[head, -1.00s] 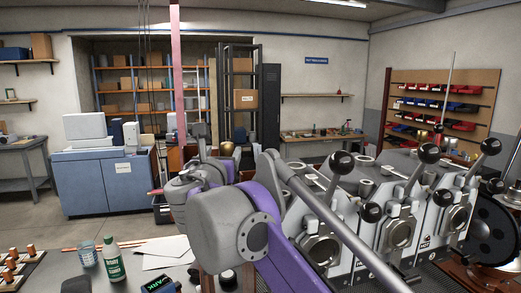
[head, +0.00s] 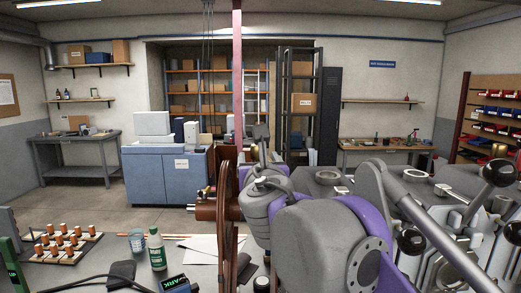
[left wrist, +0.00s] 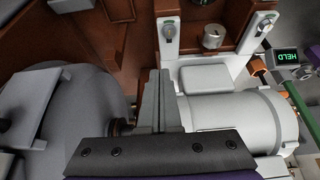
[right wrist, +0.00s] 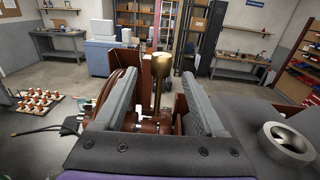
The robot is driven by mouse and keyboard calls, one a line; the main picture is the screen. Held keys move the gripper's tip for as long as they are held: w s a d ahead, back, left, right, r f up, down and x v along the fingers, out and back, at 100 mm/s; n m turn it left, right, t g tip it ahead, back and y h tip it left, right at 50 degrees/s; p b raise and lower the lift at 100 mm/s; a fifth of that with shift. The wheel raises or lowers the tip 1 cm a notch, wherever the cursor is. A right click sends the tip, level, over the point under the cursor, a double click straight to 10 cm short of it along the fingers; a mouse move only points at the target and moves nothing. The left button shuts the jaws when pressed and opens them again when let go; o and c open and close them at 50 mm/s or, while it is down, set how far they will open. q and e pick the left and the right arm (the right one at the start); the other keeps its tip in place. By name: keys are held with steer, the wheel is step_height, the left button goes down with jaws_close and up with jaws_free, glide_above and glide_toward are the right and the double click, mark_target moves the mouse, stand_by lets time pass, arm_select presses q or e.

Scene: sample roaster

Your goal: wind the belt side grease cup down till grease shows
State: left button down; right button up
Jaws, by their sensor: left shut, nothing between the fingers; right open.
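In the right wrist view a brass cup with a rounded top (right wrist: 188,62) and a thin upright brass stem (right wrist: 157,85) stand beyond my right gripper (right wrist: 160,92). I take this to be the grease cup. The right gripper is open, its fingers on either side of the stem in the picture; I cannot tell how far beyond the tips the brass is. No grease is discernible.
A brown wheel (head: 228,210) stands left of my right arm. A white motor-like cylinder (left wrist: 240,120) and a green post with a HELD display (left wrist: 286,57) lie right of the left fingers. Roaster levers (head: 498,173) crowd the right. A bottle (head: 157,250) stands on the bench.

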mark_target(258, 152)
steer(key=w+p, duration=0.1)
steer(key=w, duration=0.6)
steer(key=shift+w+a, duration=0.1)
steer(key=shift+w, duration=0.1)
jaws_close()
